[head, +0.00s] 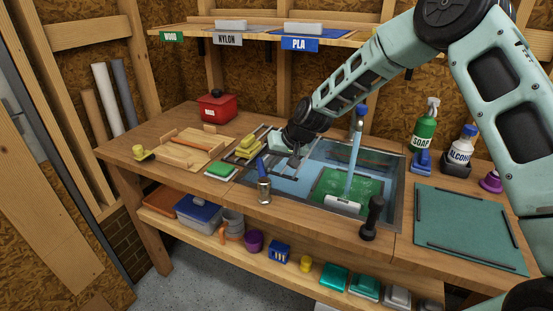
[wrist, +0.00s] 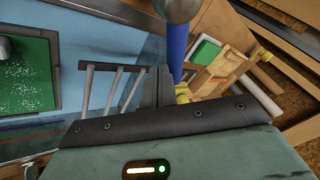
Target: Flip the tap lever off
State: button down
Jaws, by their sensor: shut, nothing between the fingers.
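The tap lever (head: 262,165) is a blue handle on a round metal post (head: 264,190) at the sink's front left edge. In the head view it leans up and slightly left. In the wrist view the blue lever (wrist: 177,45) runs down from the metal post (wrist: 177,8), close beside my fingers. My gripper (head: 295,163) is shut and empty, over the sink's left part, right of the lever; I cannot tell whether they touch. The shut fingers (wrist: 157,87) also show in the wrist view. A pale blue stream (head: 354,158) falls from the tap spout (head: 360,122).
The sink holds a green speckled board (head: 368,184); a metal rack (head: 284,170) lies at its left. A black-handled tool (head: 373,217) stands at the front edge. Yellow sponges (head: 249,147) and a green-and-white block (head: 221,171) lie left. A teal mat (head: 465,230) is at right.

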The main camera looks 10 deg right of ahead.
aim_at(259, 164)
jog(key=shift+w+a, duration=0.1)
dwell(0.3)
jog(key=a+n+g+b, duration=0.1)
jog(key=n, duration=0.1)
jog(key=w+a+n+g+y+b, duration=0.1)
jog(key=n, duration=0.1)
jog(key=shift+a+f+n, duration=0.1)
jog(key=shift+a+n, duration=0.25)
jog(key=shift+n, duration=0.05)
jog(key=a+n+g, duration=0.1)
jog(key=n+g, duration=0.1)
jog(key=shift+a+n+y, duration=0.3)
jog(key=shift+a+y, duration=0.05)
jog(key=shift+y, duration=0.05)
jog(key=a+n, duration=0.1)
jog(key=n+g, duration=0.1)
jog(key=shift+s+a+n+g+b, duration=0.2)
jog(key=shift+a+n+g+b, duration=0.1)
jog(key=shift+a+n+b, duration=0.1)
jog(key=shift+s+a, duration=0.2)
jog(key=shift+a, duration=0.15)
